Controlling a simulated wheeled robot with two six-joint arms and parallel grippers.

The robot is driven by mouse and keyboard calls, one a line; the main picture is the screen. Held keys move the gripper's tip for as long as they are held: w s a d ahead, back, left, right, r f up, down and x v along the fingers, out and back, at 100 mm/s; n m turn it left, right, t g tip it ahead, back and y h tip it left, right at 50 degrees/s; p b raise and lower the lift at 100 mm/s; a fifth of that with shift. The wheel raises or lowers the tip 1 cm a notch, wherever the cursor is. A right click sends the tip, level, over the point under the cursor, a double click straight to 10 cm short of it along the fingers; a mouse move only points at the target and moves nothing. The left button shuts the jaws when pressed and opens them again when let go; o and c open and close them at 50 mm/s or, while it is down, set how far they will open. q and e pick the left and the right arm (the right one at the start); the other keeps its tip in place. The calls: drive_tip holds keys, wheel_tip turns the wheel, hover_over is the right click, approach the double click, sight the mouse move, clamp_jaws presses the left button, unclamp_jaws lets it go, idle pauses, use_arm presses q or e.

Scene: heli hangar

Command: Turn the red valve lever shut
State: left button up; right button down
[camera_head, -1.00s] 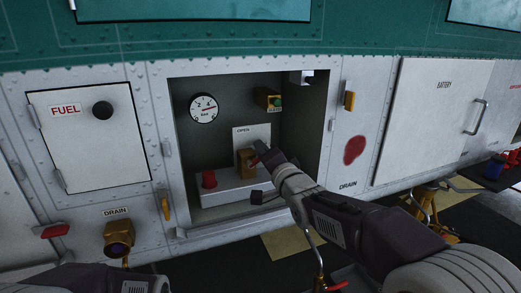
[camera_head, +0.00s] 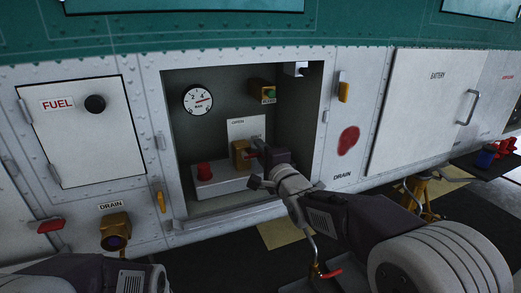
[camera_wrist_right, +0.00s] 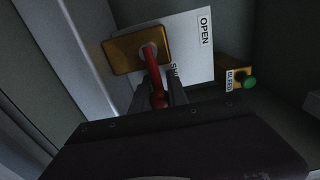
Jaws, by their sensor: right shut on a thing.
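The red valve lever (camera_wrist_right: 156,78) shows in the right wrist view, standing out from a brass valve block (camera_wrist_right: 122,54). The block (camera_head: 240,153) also shows in the head view, inside the recessed bay, where my gripper mostly hides the lever. A white placard (camera_wrist_right: 190,28) behind it reads OPEN at one end; its other word is partly covered. My right gripper (camera_wrist_right: 158,98) is shut on the lever, one finger on each side near its rounded end. In the head view my right gripper (camera_head: 260,148) reaches into the bay from the lower right. My left gripper is out of frame.
The bay's right frame edge (camera_head: 322,125) is close beside my right arm. A red knob (camera_head: 204,171) on a grey box, a pressure gauge (camera_head: 198,99) and a green button (camera_head: 268,94) share the bay.

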drive_tip(key=shift+f, duration=0.1)
drive_tip(key=c, duration=1.3)
unclamp_jaws()
drive_tip(key=p+v, duration=0.1)
drive_tip(key=v, duration=0.6)
drive_tip(key=shift+s+d, duration=0.1)
drive_tip(key=shift+s, duration=0.25)
drive_tip(key=shift+s+d, duration=0.2)
drive_tip(key=shift+s, duration=0.45)
